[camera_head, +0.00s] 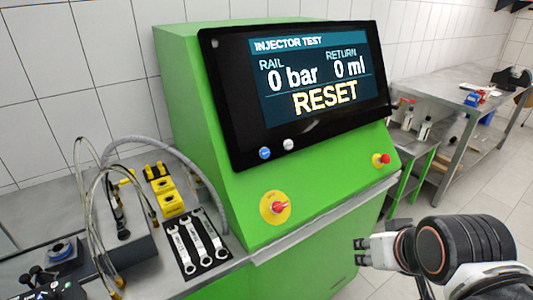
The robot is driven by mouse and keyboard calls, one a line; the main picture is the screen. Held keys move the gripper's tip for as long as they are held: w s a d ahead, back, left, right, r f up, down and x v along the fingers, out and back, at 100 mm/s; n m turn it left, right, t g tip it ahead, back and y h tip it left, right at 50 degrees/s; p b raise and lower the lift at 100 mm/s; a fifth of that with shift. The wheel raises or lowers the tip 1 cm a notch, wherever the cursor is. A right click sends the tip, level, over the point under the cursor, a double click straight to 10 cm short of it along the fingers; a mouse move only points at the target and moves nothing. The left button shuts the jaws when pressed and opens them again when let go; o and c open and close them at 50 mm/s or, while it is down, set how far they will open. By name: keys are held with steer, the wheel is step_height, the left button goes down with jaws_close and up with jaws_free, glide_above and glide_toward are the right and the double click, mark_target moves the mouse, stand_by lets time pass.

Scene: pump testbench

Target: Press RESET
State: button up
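The green test bench (185,90) carries a tilted black panel with a lit screen (315,75). The screen reads INJECTOR TEST, RAIL 0 bar, RETURN 0 ml, and RESET in large yellow letters. Below the screen, on the panel's lower left edge, are a blue button (265,153) and a pale grey button (288,144). Their labels are too small to read. A red knob on a yellow disc (275,206) and a smaller red knob on yellow (381,159) sit on the green front. My gripper (362,251) is at lower right, apart from the bench, with its small fingertips pointing left.
At left, a grey worktop holds several wrenches (198,243), yellow parts (169,195) and looping hoses (88,190). A metal table (445,92) with bottles and tools stands at back right.

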jaws_close()
stand_by(1.0)
